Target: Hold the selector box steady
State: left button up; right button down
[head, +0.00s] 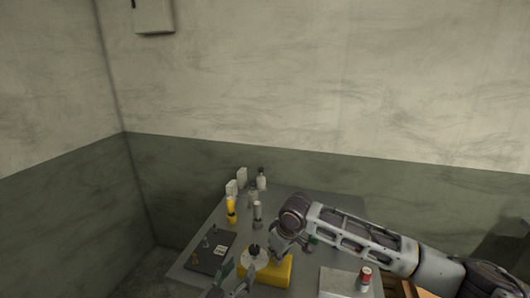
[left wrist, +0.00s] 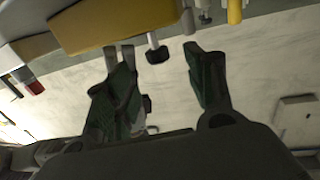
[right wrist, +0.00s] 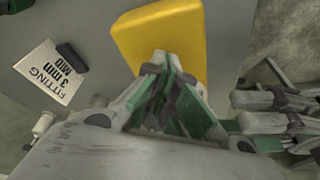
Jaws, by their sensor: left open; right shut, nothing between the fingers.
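The selector box appears to be the yellow box (head: 278,273) on the grey table, with a pale round part and black knob (head: 254,249) at its left in the head view. The yellow box also shows in the right wrist view (right wrist: 158,35) and in the left wrist view (left wrist: 115,27). My right gripper (right wrist: 165,65) is shut and empty, its fingertips at or just over the box's edge; contact is unclear. My left gripper (head: 232,278) is open and empty beside the box's left. In the left wrist view its fingers (left wrist: 165,70) are spread near the black knob (left wrist: 157,51).
A dark plate (head: 203,257) with small pegs lies on the table's left. Yellow and grey upright items (head: 231,210) and pale bottles (head: 262,180) stand behind. A red-capped item (head: 365,274) stands at right. A printed card (right wrist: 50,72) lies near the box.

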jog(key=shift+a+r, duration=0.15)
jog(key=shift+r, duration=1.95)
jog(key=shift+r, duration=0.1)
jog(key=shift+r, duration=1.4)
jog(key=shift+r, duration=1.15)
pick_arm(q)
jog(key=shift+r, duration=0.2)
pick_arm(e)
jog(key=shift+r, duration=0.15)
